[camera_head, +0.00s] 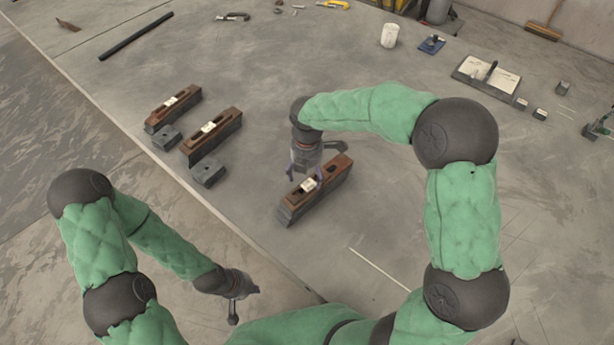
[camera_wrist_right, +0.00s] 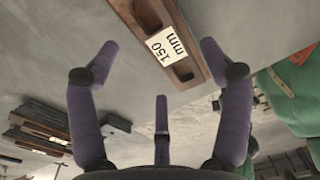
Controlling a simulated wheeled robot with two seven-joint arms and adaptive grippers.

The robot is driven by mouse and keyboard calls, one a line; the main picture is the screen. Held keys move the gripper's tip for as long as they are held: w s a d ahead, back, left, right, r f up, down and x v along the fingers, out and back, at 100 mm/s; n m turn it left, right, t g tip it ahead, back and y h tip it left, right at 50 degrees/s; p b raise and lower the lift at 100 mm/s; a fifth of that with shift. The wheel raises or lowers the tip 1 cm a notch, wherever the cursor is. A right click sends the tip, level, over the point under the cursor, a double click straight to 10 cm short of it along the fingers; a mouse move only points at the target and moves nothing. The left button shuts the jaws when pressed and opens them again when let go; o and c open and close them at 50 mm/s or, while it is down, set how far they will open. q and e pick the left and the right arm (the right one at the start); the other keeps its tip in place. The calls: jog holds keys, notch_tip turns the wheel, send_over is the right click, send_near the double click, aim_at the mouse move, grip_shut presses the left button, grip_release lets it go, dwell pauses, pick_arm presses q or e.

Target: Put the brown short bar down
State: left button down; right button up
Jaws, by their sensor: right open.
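A brown short bar (camera_head: 332,184) with a white label lies on the grey table near its front edge, at the centre of the head view. In the right wrist view the bar (camera_wrist_right: 182,70) crosses the top, with the label reading 150 mm. My right gripper (camera_head: 305,172) is over the bar's far side, its purple fingers spread. In the wrist view the fingers (camera_wrist_right: 158,65) are apart, with the bar seen between them and not clasped. My left gripper (camera_head: 240,286) hangs low in front of the table edge, away from the bar; its fingers are too small to read.
Two similar brown bars (camera_head: 173,107) (camera_head: 212,138) lie to the left, with grey blocks (camera_head: 208,173) beside them. Bare table surrounds the bar.

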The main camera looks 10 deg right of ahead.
aim_at(307, 183)
notch_tip(307, 183, up, 9)
jog(key=p, duration=0.2)
